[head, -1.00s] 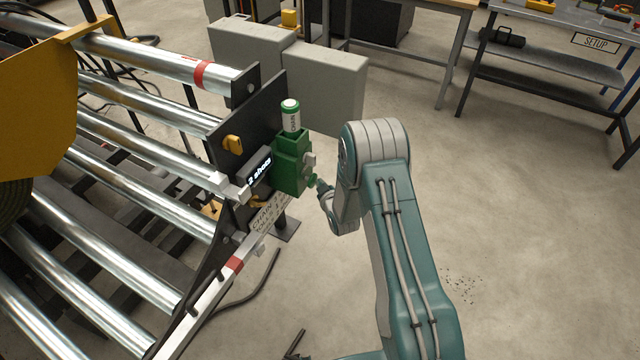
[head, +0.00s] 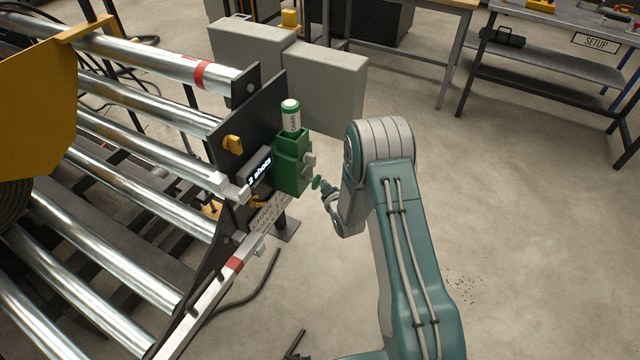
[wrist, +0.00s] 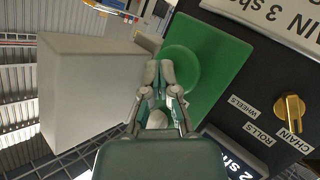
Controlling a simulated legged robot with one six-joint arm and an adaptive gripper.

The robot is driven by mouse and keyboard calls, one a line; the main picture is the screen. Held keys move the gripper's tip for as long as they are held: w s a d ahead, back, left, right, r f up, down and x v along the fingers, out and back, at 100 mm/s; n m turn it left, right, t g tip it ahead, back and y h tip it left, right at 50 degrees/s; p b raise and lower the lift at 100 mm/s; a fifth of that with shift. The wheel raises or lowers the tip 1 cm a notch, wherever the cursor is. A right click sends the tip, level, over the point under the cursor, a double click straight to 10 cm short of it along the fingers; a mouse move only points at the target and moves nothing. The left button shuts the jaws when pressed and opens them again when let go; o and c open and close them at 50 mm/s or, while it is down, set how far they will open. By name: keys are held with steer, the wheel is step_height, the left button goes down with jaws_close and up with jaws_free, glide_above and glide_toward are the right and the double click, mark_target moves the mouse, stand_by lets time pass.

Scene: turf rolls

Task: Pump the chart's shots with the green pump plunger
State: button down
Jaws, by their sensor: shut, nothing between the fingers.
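The green pump (head: 292,172) is mounted on the dark plate at the end of the roller frame, with a white cartridge on top. Its round green plunger (head: 316,182) sticks out on the right side; in the wrist view it is a green disc (wrist: 184,68). My gripper (head: 323,189) is shut and empty, its fingertips (wrist: 165,88) right in front of the disc; I cannot tell whether they touch. The display (head: 259,169) reads "2 shots". The chart label (wrist: 265,20) shows "...IN 3 sho...", partly cut off.
A brass selector knob (wrist: 290,112) sits near the CHAIN label, beside WHEELS and ROLLS. A grey box (head: 325,85) stands behind the pump. Steel rollers (head: 130,155) fill the left. The floor to the right of my arm is open.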

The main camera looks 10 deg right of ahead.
steer(key=shift+s+d, duration=0.5)
steer(key=shift+d, duration=0.15)
steer(key=s+d, duration=0.1)
steer(key=d, duration=0.1)
steer(key=s+d, duration=0.2)
stand_by(0.4)
steer(key=shift+r, duration=0.1)
stand_by(0.5)
